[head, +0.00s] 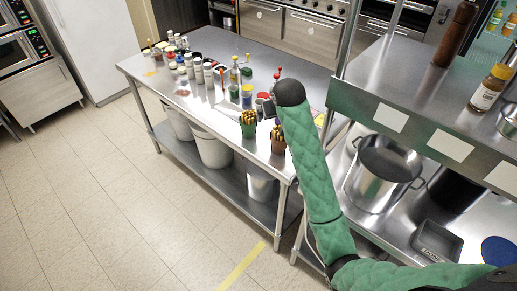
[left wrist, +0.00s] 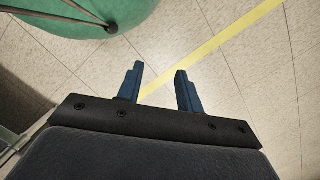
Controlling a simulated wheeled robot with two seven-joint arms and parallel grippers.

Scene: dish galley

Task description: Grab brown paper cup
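A brown cup (head: 278,144) stands upright near the front right corner of the steel table in the head view, with dark slim items sticking out of its top. A green cup (head: 248,129) with yellow-tipped items stands just left of it. My left gripper (left wrist: 160,85) shows only in the left wrist view; its two blue fingers are apart with nothing between them, over the tiled floor. A green padded arm of mine rises from the lower right in the head view, its dark end beside and above the brown cup. My right gripper is not visible.
The steel table (head: 222,113) holds several bottles and jars at its back left; white bins (head: 213,150) sit on its lower shelf. A steel counter with a large pot (head: 383,168) and a raised shelf (head: 420,90) stands at right. The tiled floor (head: 120,200) at left is clear.

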